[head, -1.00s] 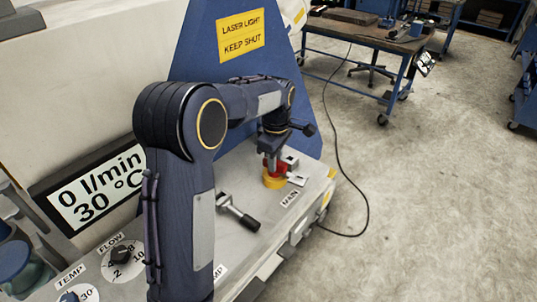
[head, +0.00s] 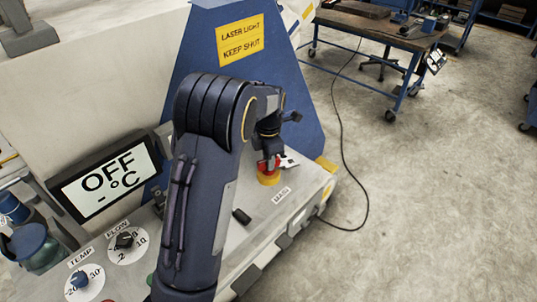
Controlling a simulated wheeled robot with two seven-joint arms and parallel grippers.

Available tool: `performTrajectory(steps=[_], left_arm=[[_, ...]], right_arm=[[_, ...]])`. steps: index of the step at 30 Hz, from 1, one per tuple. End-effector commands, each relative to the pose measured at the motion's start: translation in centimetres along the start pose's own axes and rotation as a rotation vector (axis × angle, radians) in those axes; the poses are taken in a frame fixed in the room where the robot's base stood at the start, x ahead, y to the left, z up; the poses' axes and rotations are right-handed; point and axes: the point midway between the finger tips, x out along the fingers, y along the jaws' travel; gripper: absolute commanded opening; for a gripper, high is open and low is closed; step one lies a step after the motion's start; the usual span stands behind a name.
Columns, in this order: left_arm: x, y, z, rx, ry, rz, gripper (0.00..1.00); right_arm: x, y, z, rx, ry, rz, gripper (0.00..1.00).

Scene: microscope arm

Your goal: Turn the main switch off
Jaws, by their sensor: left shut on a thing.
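The main switch (head: 268,180) is a red handle on a round yellow base, on the grey bench top beside a label that seems to read MAIN. My left gripper (head: 271,160) points down onto the red handle and is shut on it. The fingers partly hide the handle, so its exact angle is hard to tell. The display (head: 108,184) on the machine's left reads OFF and "- °C". My right gripper is not in view.
FLOW (head: 124,241) and TEMP (head: 79,281) dials sit at the lower left. A black lever grip (head: 241,216) lies partly behind my arm. A blue panel with a yellow LASER LIGHT KEEP SHUT sign (head: 240,38) rises behind. Floor at right is open, crossed by a cable.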

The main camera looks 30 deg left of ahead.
Motion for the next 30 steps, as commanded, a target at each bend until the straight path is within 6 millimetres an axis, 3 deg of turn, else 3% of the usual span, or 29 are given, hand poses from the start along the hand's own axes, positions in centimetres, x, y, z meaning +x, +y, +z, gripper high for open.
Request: performTrajectory(steps=[15,30], left_arm=[[-0.3,0.1,0.1,-0.370,-0.003,0.003,0.00],[-0.1,0.1,0.1,-0.460,-0.005,0.003,0.00]], right_arm=[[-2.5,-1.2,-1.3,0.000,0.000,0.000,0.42],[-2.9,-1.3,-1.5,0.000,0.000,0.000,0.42]])
